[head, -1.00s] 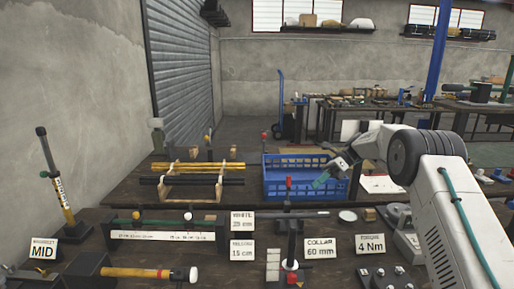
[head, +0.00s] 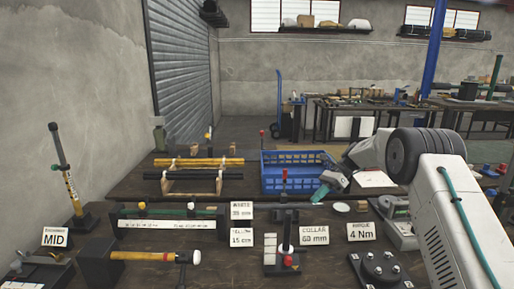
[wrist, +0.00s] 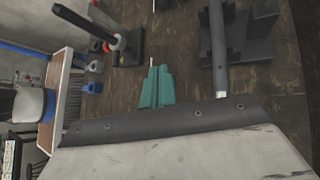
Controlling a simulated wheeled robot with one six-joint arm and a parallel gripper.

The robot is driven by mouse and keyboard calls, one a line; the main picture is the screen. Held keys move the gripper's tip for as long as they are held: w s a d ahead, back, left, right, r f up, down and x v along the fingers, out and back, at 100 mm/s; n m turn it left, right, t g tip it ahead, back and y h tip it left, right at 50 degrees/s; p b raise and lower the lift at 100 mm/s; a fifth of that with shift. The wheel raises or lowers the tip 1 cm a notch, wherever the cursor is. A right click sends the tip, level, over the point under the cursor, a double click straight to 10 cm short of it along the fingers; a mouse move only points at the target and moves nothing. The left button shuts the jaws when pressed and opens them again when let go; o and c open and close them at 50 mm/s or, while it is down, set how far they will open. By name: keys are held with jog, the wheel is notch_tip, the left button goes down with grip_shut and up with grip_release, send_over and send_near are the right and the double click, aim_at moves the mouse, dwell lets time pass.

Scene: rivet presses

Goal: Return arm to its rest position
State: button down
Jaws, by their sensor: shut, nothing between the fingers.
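My gripper (head: 321,191) has teal fingers, closed together with nothing between them. In the head view it hangs in the air at the end of my white arm, by the lower right corner of the blue crate. In the wrist view the closed teal fingers (wrist: 156,88) point up the picture above the dark wooden bench, between a black post on a block (wrist: 118,40) and a grey bar in a black holder (wrist: 219,50). They appear clear of both.
The blue crate (head: 270,182) stands on the bench behind my gripper. In front are a red-topped press post (head: 285,205), the "4 Nm" sign (head: 361,231) and a black round fixture (head: 381,268). A rack with yellow and black bars (head: 196,164) is left of the crate.

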jog(key=s+d+r+n+t+h, duration=0.1)
jog(key=s+r+n, duration=0.4)
jog(key=s, duration=1.2)
jog(key=s+d+r+n+t+h, duration=0.2)
jog(key=s+r+n+h, duration=0.3)
jog(key=s, duration=1.2)
jog(key=s+d+r+n+t+h, duration=0.2)
jog(key=s+r+n, duration=0.4)
jog(key=s, duration=1.1)
jog(key=shift+s+n+t+h, duration=0.15)
jog(key=shift+n+t+h, duration=0.55)
jog(key=shift+h, duration=0.1)
